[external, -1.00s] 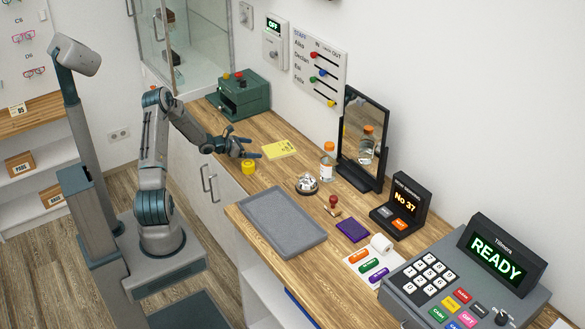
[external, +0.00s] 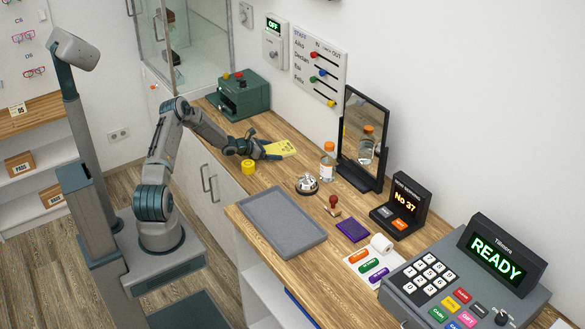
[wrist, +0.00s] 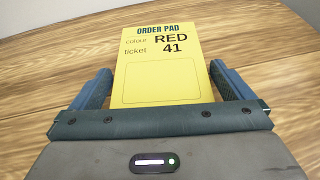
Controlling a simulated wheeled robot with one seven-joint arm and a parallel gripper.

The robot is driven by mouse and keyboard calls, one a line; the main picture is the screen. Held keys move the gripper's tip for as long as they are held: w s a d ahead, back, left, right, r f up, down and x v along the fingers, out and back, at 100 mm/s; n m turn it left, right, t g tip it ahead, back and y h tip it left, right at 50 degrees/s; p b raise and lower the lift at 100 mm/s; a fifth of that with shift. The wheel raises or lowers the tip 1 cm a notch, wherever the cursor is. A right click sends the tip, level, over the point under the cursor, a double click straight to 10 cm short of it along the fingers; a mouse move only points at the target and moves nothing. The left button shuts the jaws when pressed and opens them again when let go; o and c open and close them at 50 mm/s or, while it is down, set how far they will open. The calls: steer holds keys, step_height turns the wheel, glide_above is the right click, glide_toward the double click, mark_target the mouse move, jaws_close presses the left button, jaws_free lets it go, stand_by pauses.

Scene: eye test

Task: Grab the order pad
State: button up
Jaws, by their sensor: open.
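The order pad (wrist: 160,62) is a flat yellow pad printed "ORDER PAD", "RED" and "41". It lies on the wooden counter. In the external view the pad (external: 284,147) is partly hidden by my gripper (external: 270,150). In the wrist view my gripper (wrist: 162,88) is open, with one blue finger on each side of the pad's near part. A gap shows between each finger and the pad's edges. The pad's near edge is hidden behind the gripper's body.
A yellow round item (external: 248,167) stands on the counter just in front of my gripper. A bottle with an orange cap (external: 327,163), a bell (external: 306,184) and a mirror (external: 361,140) are to the right. A green box (external: 243,97) stands behind.

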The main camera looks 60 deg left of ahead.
steer(key=c, duration=0.7)
steer(key=shift+r, duration=0.15)
